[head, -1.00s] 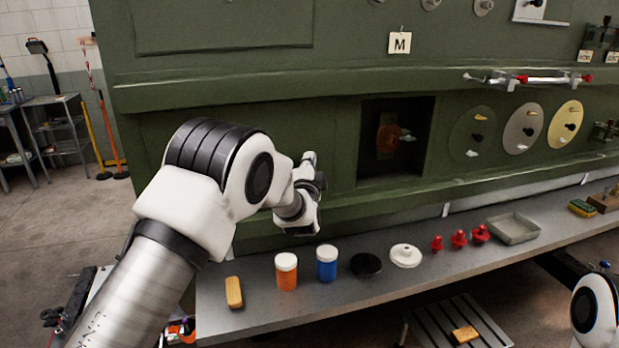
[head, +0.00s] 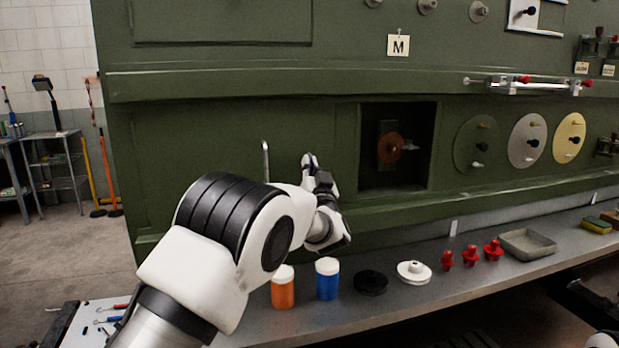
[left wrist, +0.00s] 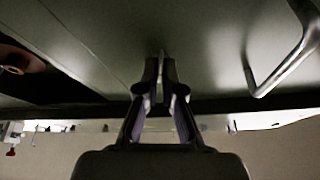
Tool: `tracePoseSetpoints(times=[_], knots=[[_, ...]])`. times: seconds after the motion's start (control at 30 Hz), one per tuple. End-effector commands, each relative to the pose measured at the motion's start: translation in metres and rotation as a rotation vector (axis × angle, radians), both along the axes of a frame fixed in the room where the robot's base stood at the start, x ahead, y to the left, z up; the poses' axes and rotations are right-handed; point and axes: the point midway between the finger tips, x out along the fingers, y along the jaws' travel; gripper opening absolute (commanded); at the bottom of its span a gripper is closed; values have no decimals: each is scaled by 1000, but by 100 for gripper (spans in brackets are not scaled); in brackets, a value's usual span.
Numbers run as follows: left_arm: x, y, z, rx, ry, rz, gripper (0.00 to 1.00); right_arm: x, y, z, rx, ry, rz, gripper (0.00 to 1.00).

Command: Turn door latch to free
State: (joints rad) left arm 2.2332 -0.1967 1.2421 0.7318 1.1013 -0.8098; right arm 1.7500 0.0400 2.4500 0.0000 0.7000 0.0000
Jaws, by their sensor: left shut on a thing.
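My left gripper (head: 308,162) is at the green wall, between a metal bar handle (head: 265,160) and the square opening (head: 428,150). In the left wrist view its two fingers (left wrist: 160,75) are close together on a thin piece at the panel, the door latch (left wrist: 160,90). Most of the latch is hidden by the fingers, so its angle cannot be told. The handle also shows at the right of the left wrist view (left wrist: 287,60). My right gripper is out of view.
The opening holds a brown-red disc (head: 390,148). Below, the grey bench carries an orange jar (head: 283,290), a blue jar (head: 327,282), a black disc (head: 370,283), a white disc (head: 413,272), several red knobs (head: 470,254) and a grey tray (head: 527,243).

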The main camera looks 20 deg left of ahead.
Motion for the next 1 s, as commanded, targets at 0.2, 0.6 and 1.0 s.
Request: tracePoseSetpoints(times=[0.2,0.6,1.0], knots=[[1,0,1,-127,-91,1,0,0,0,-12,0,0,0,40],[1,-1,2,-232,-160,-1,0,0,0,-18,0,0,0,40],[1,-1,2,-237,-162,-1,0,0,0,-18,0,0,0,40]])
